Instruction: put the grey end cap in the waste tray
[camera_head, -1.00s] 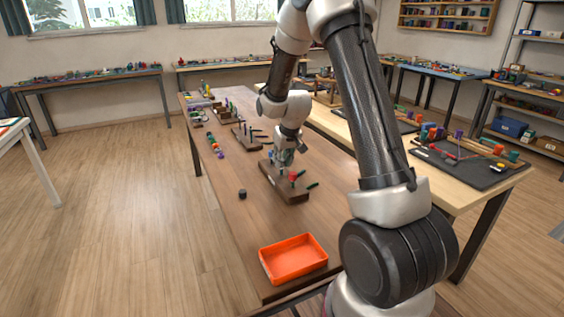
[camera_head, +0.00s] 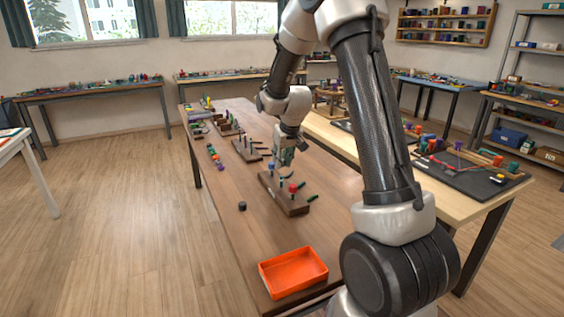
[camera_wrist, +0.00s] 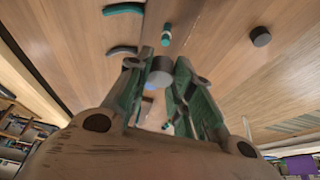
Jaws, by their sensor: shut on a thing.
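My gripper (camera_head: 284,161) is above the dark wooden peg block (camera_head: 292,208), with clear space below it. In the wrist view my gripper (camera_wrist: 160,80) is shut on a short grey cylinder, the grey end cap (camera_wrist: 162,68), held between its fingertips. The cap is too small to make out in the head view. The orange waste tray (camera_head: 293,273) stands at the near end of the brown table and looks empty. The block carries a red-topped peg (camera_head: 293,187), a blue-topped peg (camera_head: 271,167) and dark green pieces at its right side.
A dark round piece (camera_head: 242,206) lies on the table left of the block and also shows in the wrist view (camera_wrist: 260,37). Another peg block (camera_head: 247,150) and small coloured parts (camera_head: 214,158) stand farther back. The table between block and tray is clear.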

